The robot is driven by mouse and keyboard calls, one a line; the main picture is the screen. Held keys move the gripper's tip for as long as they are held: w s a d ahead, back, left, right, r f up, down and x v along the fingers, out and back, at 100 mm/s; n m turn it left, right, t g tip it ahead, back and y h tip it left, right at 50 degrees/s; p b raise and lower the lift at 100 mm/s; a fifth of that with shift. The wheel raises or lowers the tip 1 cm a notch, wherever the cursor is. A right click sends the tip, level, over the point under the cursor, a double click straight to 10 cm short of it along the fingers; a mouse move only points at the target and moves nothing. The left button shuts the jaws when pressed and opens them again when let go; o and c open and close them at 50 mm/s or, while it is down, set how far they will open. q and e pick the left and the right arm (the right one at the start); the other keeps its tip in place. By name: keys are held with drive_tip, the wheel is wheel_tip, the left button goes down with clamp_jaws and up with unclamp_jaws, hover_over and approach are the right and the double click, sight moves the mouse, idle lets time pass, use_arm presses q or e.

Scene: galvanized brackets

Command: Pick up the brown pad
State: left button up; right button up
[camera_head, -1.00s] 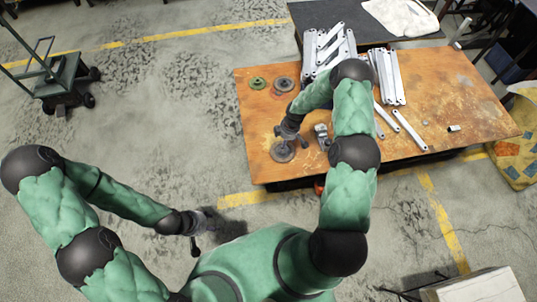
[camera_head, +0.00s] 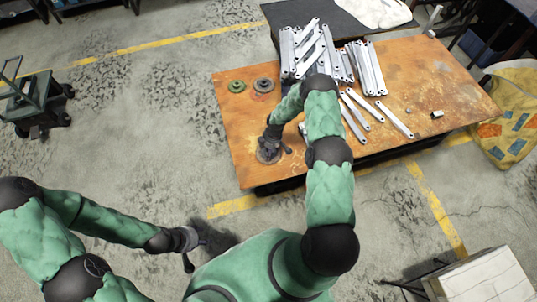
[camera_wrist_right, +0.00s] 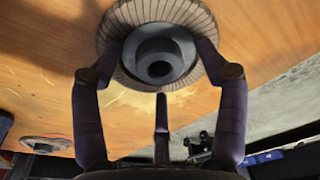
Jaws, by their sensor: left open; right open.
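The brown pad is a ribbed round disc with a grey hub; it lies on the orange-brown table (camera_head: 232,135) near its left front corner. In the head view the pad (camera_head: 266,156) is partly covered by my right gripper (camera_head: 277,143). My left gripper (camera_head: 194,247) is open and empty over the floor.
A green disc (camera_head: 237,86) and a grey disc (camera_head: 263,86) lie farther back on the table. Galvanized brackets (camera_head: 318,50) are stacked at the back, with loose metal strips (camera_head: 394,119) to the right. A cart (camera_head: 33,105) stands on the floor at left.

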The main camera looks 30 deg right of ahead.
drive_tip(key=shift+f, duration=0.35)
drive_tip(key=shift+a, duration=0.1)
drive_tip(key=c, duration=1.1)
drive_tip(key=shift+c, duration=0.2)
